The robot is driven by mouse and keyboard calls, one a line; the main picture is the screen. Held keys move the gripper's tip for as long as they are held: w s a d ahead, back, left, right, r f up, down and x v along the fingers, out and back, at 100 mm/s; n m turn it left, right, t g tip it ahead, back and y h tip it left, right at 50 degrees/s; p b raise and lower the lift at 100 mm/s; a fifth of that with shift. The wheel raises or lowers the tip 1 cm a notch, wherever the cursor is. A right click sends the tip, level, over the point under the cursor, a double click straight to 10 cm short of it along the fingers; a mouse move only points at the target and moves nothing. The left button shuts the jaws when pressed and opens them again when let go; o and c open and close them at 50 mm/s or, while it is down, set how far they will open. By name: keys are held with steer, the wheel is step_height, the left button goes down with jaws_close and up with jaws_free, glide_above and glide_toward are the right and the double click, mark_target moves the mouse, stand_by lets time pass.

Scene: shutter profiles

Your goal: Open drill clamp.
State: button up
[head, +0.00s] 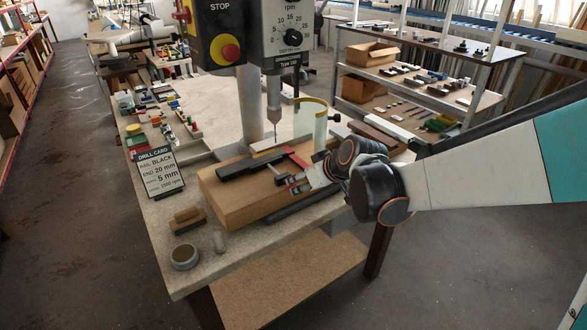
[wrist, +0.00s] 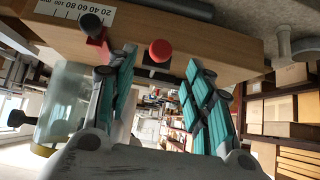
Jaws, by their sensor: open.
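The drill clamp (head: 298,158) shows in the head view as a red and dark piece on the wooden block (head: 232,205), beside a black rail (head: 250,166). In the wrist view the picture is upside down; a red round knob (wrist: 160,51) and a red block with a dark end (wrist: 98,44) show at the wood's edge. My gripper (head: 300,185) is at the block's right side, close to the clamp. In the wrist view its teal fingers (wrist: 160,66) are apart, with the red knob appearing between their tips. I cannot tell whether they touch it. My wrist partly hides the clamp's near end.
The drill press chuck (head: 274,115) hangs just behind the block. A clear curved guard (head: 311,118) stands behind the clamp. A drill card (head: 158,174), a round tin (head: 184,257) and a small wooden piece (head: 188,216) are on the table's left side.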

mark_target(293, 186)
steer(key=b+x, duration=0.2)
steer(key=x, duration=0.5)
steer(key=shift+w+a+f, duration=0.1)
steer(key=shift+a+f, duration=0.05)
steer(key=shift+f, duration=0.05)
